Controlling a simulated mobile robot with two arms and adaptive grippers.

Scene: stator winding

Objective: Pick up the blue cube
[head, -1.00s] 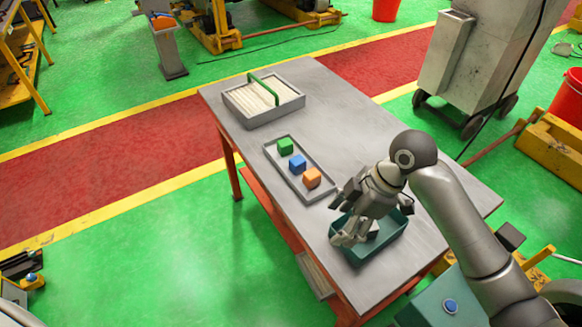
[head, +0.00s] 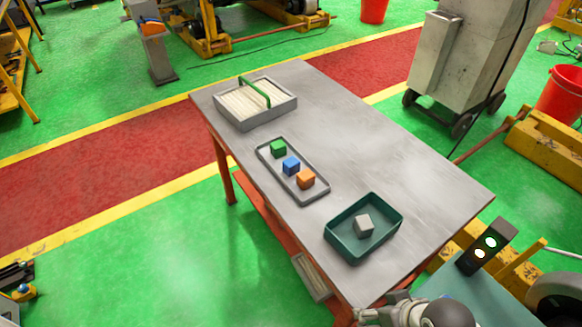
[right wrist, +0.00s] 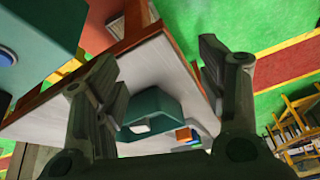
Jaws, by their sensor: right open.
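The blue cube (head: 291,166) sits in the middle of a narrow grey tray (head: 318,199) on the table, between a green cube (head: 278,149) and an orange cube (head: 306,179). The blue cube also shows small in the right wrist view (right wrist: 183,136), beyond the teal bin. My right gripper (head: 372,314) is at the bottom edge of the head view, beyond the table's near end and well apart from the cubes. In the right wrist view the gripper (right wrist: 160,85) has its fingers spread with nothing between them. My left gripper is not in view.
A teal bin (head: 334,240) holding a grey cube (head: 364,224) stands nearer my right gripper than the cube tray. A grey box (head: 262,119) with a green handle stands at the far end. The table's right side (head: 400,150) is clear.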

